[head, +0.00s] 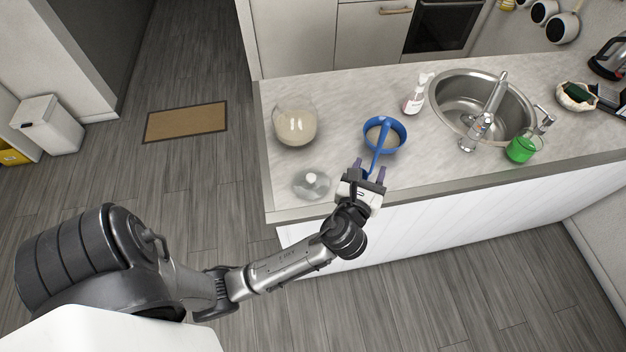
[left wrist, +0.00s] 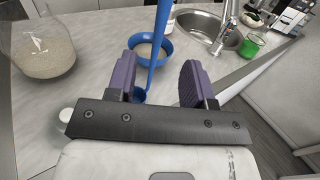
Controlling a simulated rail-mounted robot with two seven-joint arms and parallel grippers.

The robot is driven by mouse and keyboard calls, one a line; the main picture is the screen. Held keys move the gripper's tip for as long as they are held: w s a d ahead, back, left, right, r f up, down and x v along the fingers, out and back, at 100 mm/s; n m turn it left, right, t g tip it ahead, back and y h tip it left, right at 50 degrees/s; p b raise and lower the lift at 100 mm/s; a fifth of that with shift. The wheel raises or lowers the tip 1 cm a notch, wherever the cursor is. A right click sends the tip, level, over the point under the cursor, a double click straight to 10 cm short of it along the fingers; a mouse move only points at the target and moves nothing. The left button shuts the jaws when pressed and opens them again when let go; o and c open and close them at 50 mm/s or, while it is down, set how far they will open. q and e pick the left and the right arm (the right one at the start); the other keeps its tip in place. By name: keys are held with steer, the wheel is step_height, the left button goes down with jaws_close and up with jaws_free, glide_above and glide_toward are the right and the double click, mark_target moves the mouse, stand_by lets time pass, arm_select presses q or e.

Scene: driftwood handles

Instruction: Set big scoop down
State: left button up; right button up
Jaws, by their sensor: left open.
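A blue scoop shows a long straight handle (head: 379,148) that crosses in front of a blue bowl (head: 368,137) holding pale grain. In the left wrist view the scoop's handle (left wrist: 159,48) runs from the top edge down to a small rounded blue end between my fingers. My left gripper (head: 368,169) is open, with its purple fingers apart on either side of that lower end. Whether a finger touches it, and whether the scoop rests on the counter, I cannot tell. My right gripper is in neither view.
A glass jar of grain (head: 296,127) and a glass lid (head: 312,184) stand left on the counter (head: 345,95). A soap bottle (head: 413,98), sink (head: 455,105), faucet (head: 489,105) and green cup (head: 521,150) lie to the right. The counter's front edge is below my gripper.

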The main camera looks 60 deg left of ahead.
arm_select(q)
steer(key=s+d+f+n+g+h, duration=0.1)
steer(key=s+f+n+g+h, duration=0.2)
steer(key=s+f+n, duration=0.2)
steer(key=s+d+f+n+g+h, duration=0.2)
steer(key=s+f+n, duration=0.4)
steer(key=s+n, duration=0.6)
steer(key=s+d+f+n+g+h, duration=0.2)
steer(key=s+f+n+g+h, duration=0.3)
steer(key=s+n, duration=0.3)
steer(key=shift+s+f+n+g, duration=0.35)
steer(key=shift+n+g, duration=0.35)
steer(key=shift+n, duration=0.4)
